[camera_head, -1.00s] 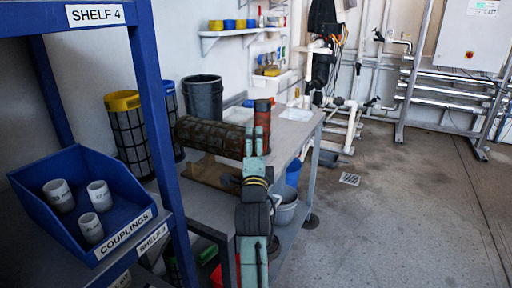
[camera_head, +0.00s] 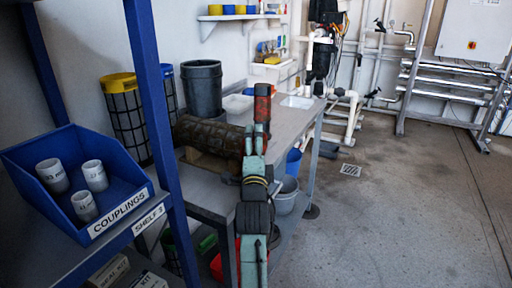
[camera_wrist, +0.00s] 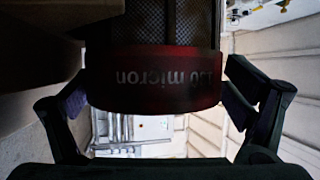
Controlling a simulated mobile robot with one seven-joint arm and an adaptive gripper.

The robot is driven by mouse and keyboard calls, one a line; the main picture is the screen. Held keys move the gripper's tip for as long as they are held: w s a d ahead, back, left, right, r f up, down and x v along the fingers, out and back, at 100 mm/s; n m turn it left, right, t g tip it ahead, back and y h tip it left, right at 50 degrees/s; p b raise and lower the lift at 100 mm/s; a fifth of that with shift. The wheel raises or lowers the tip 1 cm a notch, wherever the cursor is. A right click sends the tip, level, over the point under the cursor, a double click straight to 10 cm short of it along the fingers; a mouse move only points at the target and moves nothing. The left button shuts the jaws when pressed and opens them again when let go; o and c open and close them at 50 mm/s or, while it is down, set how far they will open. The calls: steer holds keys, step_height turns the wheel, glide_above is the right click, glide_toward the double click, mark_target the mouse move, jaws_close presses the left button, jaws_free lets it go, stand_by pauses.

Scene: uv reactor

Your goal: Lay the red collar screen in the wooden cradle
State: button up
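The red collar screen lies on its side, its dark mesh body (camera_head: 210,135) pointing left from my gripper in the head view. In the wrist view, its red collar (camera_wrist: 150,80), marked with upside-down micron lettering, fills the space between my fingers. My gripper (camera_head: 257,135) is shut on this collar, which it largely hides in the head view. The wooden cradle (camera_head: 207,164) is on the bench directly under the mesh body, mostly covered by it. I cannot tell whether the two touch. Brown wood (camera_wrist: 40,60) also shows beside the mesh in the wrist view.
A red upright shape (camera_head: 262,103) shows beyond my fingertips. A grey bin (camera_head: 203,88), white tub (camera_head: 237,103) and yellow-collared screen (camera_head: 122,105) stand behind. A blue shelf post (camera_head: 150,95) and couplings bin (camera_head: 75,180) are at left.

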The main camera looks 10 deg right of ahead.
stand_by(0.3)
steer(key=v, duration=1.2)
